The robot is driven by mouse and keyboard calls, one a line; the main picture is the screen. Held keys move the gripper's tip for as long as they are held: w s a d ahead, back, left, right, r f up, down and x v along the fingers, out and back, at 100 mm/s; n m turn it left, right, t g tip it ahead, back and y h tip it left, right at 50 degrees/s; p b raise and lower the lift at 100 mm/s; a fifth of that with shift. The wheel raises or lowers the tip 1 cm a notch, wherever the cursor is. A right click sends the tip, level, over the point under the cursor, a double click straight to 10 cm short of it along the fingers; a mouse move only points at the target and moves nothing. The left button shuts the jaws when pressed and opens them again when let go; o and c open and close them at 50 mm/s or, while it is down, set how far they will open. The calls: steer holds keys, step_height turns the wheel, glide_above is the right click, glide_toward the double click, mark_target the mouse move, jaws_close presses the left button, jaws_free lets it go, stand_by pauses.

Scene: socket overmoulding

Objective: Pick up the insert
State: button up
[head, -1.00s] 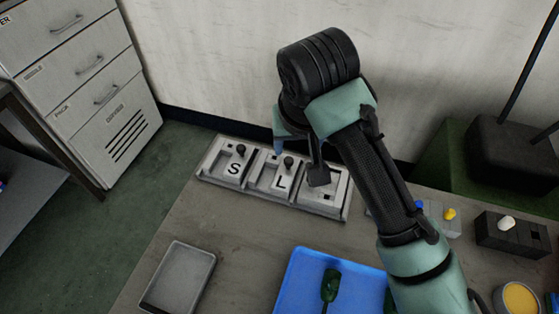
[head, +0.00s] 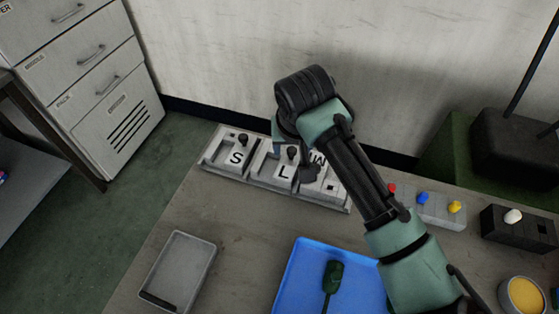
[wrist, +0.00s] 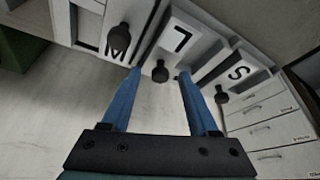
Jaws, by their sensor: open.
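The task does not say which one is meant.
A blue tray (head: 290,270) holding a dark green tool (head: 332,278) lies at the front. A grey tray (head: 180,262) is left of it. A block with coloured knobs (head: 436,207) and a black block (head: 515,232) stand right. The wall is close behind.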

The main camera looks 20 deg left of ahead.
jaws_close()
steer(key=shift+r, duration=0.1)
stand_by(1.2)
